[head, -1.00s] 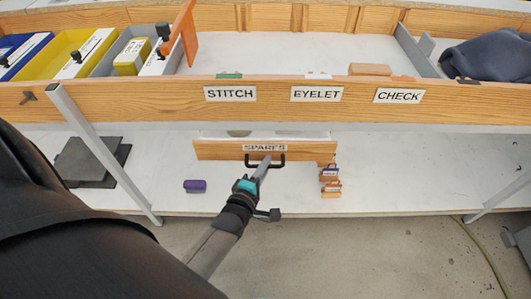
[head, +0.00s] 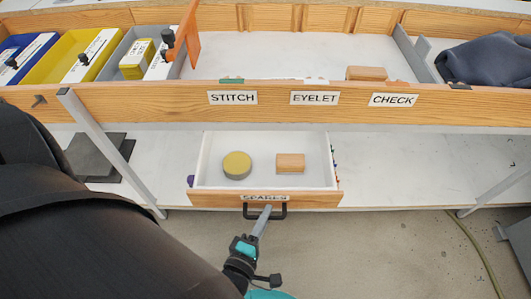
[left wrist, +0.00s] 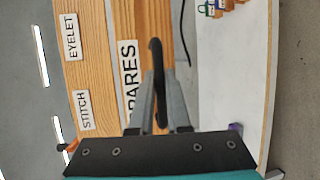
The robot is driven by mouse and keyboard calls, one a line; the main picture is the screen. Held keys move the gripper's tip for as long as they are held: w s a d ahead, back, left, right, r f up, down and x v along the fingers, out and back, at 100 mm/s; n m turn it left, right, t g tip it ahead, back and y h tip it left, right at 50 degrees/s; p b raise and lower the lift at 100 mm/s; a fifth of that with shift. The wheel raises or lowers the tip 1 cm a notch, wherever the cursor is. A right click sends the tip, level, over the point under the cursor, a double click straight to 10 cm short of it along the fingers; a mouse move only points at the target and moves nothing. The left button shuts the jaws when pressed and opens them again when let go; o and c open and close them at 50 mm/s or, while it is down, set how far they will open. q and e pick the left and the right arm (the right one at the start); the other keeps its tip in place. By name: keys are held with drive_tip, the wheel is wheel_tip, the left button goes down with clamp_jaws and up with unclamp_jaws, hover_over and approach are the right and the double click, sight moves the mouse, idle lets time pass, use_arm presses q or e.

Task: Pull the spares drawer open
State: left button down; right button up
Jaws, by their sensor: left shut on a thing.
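The spares drawer (head: 290,200) is a wooden-fronted drawer with a white inside, and in the head view it stands pulled well out from under the bench top. A round yellow-topped tin (head: 237,165) and a small wooden block (head: 290,163) lie inside it. Its black bar handle (head: 265,211) is on the front, below the SPARES label. My left gripper (head: 266,212) is shut on the handle. In the left wrist view the gripper's fingers (left wrist: 160,95) close around the handle (left wrist: 157,65). My right gripper is not in view.
The bench top has a wooden front edge (head: 285,97) labelled STITCH, EYELET and CHECK. Blue, yellow and grey bins stand at the back left. A dark cloth (head: 490,60) lies at the right. A slanted metal leg (head: 110,150) stands left of the drawer.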

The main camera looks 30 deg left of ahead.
use_arm(q)
drive_tip(key=shift+s+d, duration=0.2)
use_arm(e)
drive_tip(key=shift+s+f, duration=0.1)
use_arm(q)
drive_tip(key=c, duration=0.9)
unclamp_jaws()
